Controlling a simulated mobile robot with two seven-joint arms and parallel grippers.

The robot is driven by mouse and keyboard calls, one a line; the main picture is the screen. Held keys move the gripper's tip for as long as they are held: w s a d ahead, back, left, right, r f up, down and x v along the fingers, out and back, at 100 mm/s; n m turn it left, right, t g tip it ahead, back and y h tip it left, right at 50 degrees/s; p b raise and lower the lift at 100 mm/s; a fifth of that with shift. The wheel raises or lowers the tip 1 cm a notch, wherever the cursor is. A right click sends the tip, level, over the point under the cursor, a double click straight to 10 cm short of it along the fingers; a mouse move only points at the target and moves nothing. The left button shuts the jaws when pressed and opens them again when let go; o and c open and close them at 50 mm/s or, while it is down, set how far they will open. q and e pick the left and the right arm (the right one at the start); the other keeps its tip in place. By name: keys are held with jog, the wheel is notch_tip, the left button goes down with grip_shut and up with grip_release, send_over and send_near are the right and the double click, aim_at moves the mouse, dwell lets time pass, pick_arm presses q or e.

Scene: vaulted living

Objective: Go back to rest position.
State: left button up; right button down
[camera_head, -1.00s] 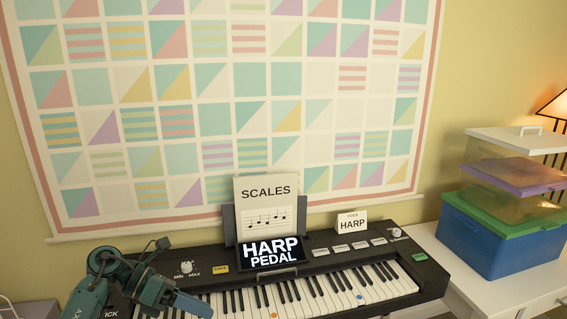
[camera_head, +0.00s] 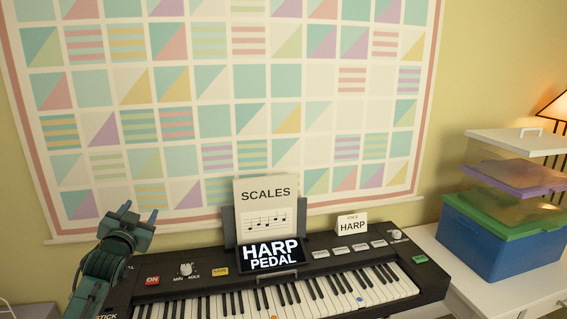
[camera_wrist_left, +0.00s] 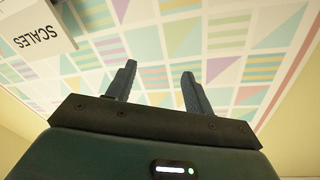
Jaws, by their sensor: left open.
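My left gripper (camera_head: 138,214) is raised above the left end of the keyboard (camera_head: 300,288), its fingers pointing up in front of the wall quilt. Its fingers are apart with nothing between them, as the left wrist view (camera_wrist_left: 158,88) also shows. The keyboard has a red ON button (camera_head: 152,280), a MIN/MAX knob (camera_head: 186,269) and a yellow SAVE button (camera_head: 220,272). Its screen (camera_head: 271,255) reads HARP PEDAL. A SCALES sheet (camera_head: 266,208) stands behind the screen, and it shows in the left wrist view (camera_wrist_left: 35,28). My right gripper is not in view.
A patchwork quilt (camera_head: 210,110) hangs on the wall behind. A small HARP card (camera_head: 352,223) stands on the keyboard's back edge. Stacked plastic boxes (camera_head: 500,235) stand on a white surface (camera_head: 480,278) at right, near a lit lamp (camera_head: 556,104).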

pick_arm(q)
jog(key=s+d+f+g+h, duration=0.2)
jog(key=s+d+f, duration=0.4)
jog(key=f, duration=0.4)
jog(key=s+d+f+g+h, duration=0.15)
jog(key=s+d+f, duration=0.25)
jog(key=s+f, duration=0.5)
jog(key=s+d+f+g, duration=0.1)
jog(key=s+d+f, duration=0.2)
jog(key=s, duration=0.5)
jog(key=s+d+f+g+h, duration=0.1)
jog(key=s+d+f, duration=0.2)
jog(key=s, duration=0.5)
jog(key=s+d+f+g+h, duration=0.1)
jog(key=s+d+f+g, duration=0.1)
jog(key=s+d, duration=0.3)
jog(key=s+f, duration=0.1)
jog(key=s, duration=0.2)
jog(key=shift+s+f+n, duration=0.15)
jog(key=shift+s+n, duration=0.15)
jog(key=shift+n, duration=0.1)
jog(key=shift+d, duration=0.1)
